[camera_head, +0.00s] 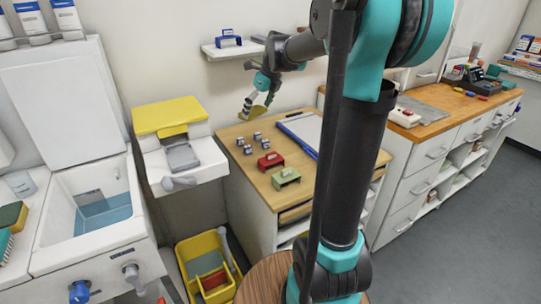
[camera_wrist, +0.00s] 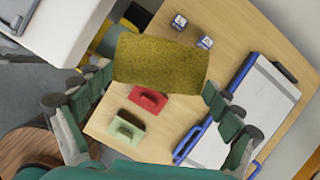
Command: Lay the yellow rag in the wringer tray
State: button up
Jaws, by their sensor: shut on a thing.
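The yellow rag (camera_wrist: 160,60) lies between the fingers of my gripper (camera_wrist: 158,80) in the wrist view, with a fingertip at each side edge. In the head view my gripper (camera_head: 257,104) is shut on the rag (camera_head: 260,111), in the air above the back left of the wooden counter. No part is plainly labelled as the wringer tray. A yellow bucket (camera_head: 222,238) with a red part inside stands on the floor. A white wall unit (camera_head: 211,158) with a yellow top and grey plate is left of my gripper; I cannot tell which is the wringer.
A sink (camera_head: 72,182) holds water at left. A shelf (camera_head: 233,50) juts from the wall near my arm.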

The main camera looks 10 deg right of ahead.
aim_at(256, 159)
notch_tip(256, 159, down, 20)
jog(key=shift+r, duration=0.15)
dwell(0.3)
jog(key=o, duration=0.9)
jog(key=shift+c, duration=0.2)
